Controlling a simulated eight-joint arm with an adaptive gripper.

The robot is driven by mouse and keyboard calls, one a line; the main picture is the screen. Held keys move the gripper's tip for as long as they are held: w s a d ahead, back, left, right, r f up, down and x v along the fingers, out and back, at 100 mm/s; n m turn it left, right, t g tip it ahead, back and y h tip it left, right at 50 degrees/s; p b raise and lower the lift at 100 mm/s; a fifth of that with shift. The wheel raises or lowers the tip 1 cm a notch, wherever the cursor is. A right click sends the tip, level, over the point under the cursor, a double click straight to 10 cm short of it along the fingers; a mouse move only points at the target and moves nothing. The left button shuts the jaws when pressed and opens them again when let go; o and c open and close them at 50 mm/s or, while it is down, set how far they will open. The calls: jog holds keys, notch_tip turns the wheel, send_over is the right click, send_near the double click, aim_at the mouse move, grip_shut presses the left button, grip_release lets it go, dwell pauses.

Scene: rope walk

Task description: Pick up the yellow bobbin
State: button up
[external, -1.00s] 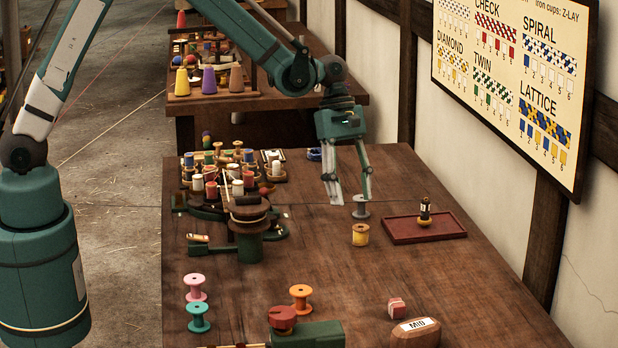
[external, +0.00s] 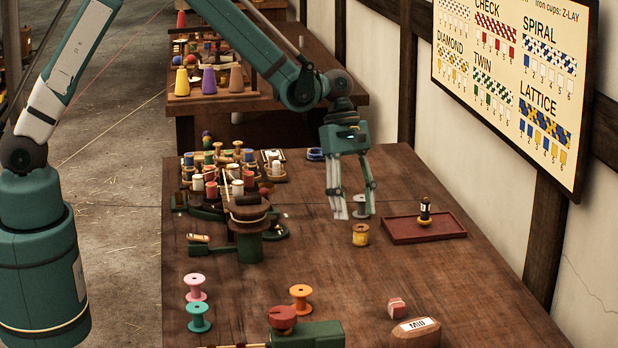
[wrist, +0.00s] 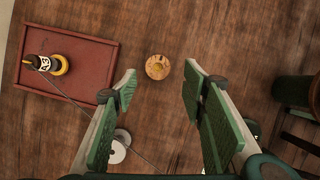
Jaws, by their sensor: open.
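The yellow bobbin (external: 360,235) stands upright on the wooden table, with pale wood ends. In the wrist view the bobbin (wrist: 158,67) is seen from above, beyond the fingertips and roughly between them. My gripper (external: 355,214) is open and empty, above the table just behind the bobbin in the external view. It also shows in the wrist view (wrist: 160,75) with its fingers spread apart. A grey bobbin (external: 361,205) stands behind the yellow one, partly hidden by a finger. It shows partly in the wrist view (wrist: 120,147) beside the left finger.
A red tray (external: 400,237) holding a small dark-and-yellow piece (external: 425,212) lies right of the bobbin. A green post stand (external: 249,240) and a rack of spools are at left. Orange (external: 300,298), pink (external: 195,287) and teal (external: 199,317) bobbins stand nearer.

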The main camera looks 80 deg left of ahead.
aim_at(360, 226)
dwell(0.3)
jog(key=shift+b+x, duration=0.45)
jog(key=shift+x, duration=2.2)
jog(key=shift+w+r, duration=0.1)
jog(key=shift+w, duration=0.1)
jog(key=c, duration=0.9)
